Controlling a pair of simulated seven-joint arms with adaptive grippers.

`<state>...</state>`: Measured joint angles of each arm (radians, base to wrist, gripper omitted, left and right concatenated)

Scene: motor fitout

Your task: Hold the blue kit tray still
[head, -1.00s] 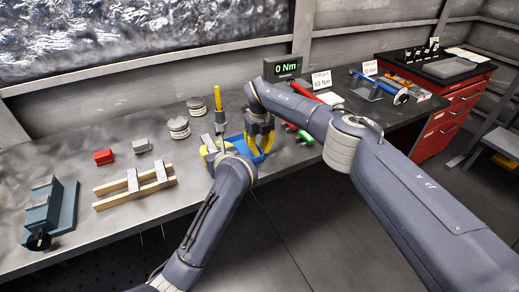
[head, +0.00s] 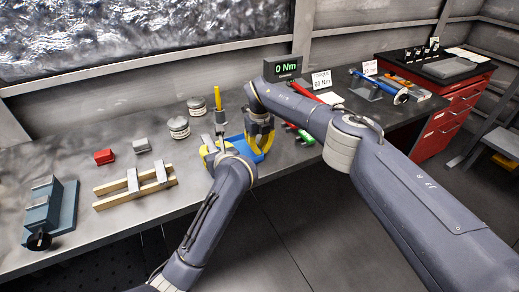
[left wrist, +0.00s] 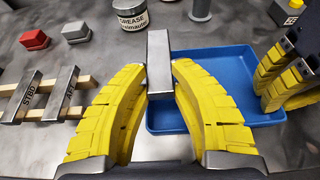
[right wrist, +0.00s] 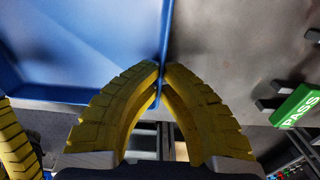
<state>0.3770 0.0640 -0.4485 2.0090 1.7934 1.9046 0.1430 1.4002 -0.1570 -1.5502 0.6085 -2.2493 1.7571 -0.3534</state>
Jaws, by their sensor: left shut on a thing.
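The blue kit tray (head: 237,141) lies on the grey bench between my two grippers, partly hidden by them. It fills the upper left of the right wrist view (right wrist: 80,40) and shows behind my left fingers in the left wrist view (left wrist: 225,65). My right gripper (head: 259,138) is at the tray's right side. In the right wrist view its yellow fingertips (right wrist: 161,76) close on the tray's wall. My left gripper (head: 217,148) is at the tray's left side. In the left wrist view it is shut on a grey metal bar (left wrist: 159,62) over the tray's left edge.
Round tins (head: 179,128), a yellow-handled tool (head: 218,98), a red block (head: 104,156) and wooden rails with metal blocks (head: 135,188) stand to the left. A green PASS block (right wrist: 298,108) is right of the tray. A torque display (head: 283,68) stands behind.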

